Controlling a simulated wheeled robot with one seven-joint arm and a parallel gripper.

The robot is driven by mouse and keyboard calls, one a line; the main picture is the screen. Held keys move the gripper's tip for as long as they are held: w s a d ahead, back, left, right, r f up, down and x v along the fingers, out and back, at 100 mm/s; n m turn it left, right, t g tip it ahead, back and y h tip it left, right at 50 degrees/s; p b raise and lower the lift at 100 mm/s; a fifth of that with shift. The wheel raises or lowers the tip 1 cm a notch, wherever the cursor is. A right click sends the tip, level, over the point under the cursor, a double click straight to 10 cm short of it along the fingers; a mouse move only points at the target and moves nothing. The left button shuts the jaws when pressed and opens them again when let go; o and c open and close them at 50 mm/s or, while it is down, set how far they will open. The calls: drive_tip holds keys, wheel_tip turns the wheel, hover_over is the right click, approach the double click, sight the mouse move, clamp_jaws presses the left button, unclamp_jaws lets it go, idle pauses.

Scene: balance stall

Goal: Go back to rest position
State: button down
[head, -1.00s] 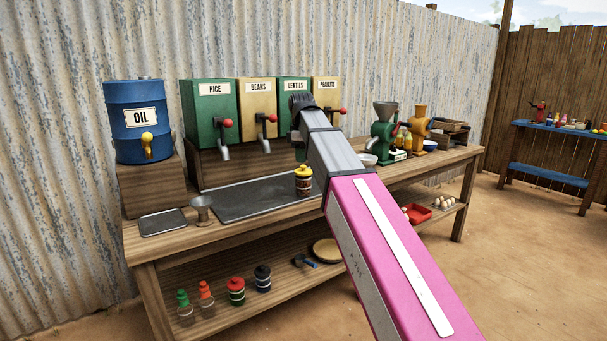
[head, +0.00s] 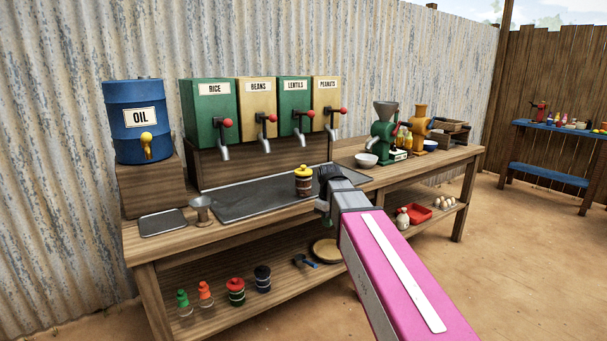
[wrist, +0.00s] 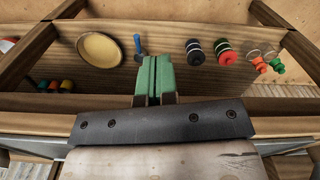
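My gripper (head: 322,212) is low by the front edge of the counter, to the right of and below a yellow-lidded jar, partly hidden by my arm in the head view. In the wrist view its two green fingers (wrist: 153,78) lie together with nothing seen between them. They point toward the lower shelf and are apart from the things there.
The yellow-lidded jar (head: 303,181) stands upright on the metal tray (head: 245,203). The counter edge is close to my gripper. The lower shelf holds jars, a blue-headed tool (wrist: 138,48) and a round tan dish (wrist: 100,50). Bare ground lies in front.

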drive_tip(key=s+d+f+m, duration=0.4)
drive_tip(key=s+f, duration=0.3)
drive_tip(key=f, duration=0.3)
drive_tip(key=s+d+f+m, duration=0.5)
drive_tip(key=s+f, duration=0.3)
drive_tip(key=f, duration=0.3)
drive_tip(key=shift+d+f, duration=0.25)
drive_tip(key=shift+d, duration=0.4)
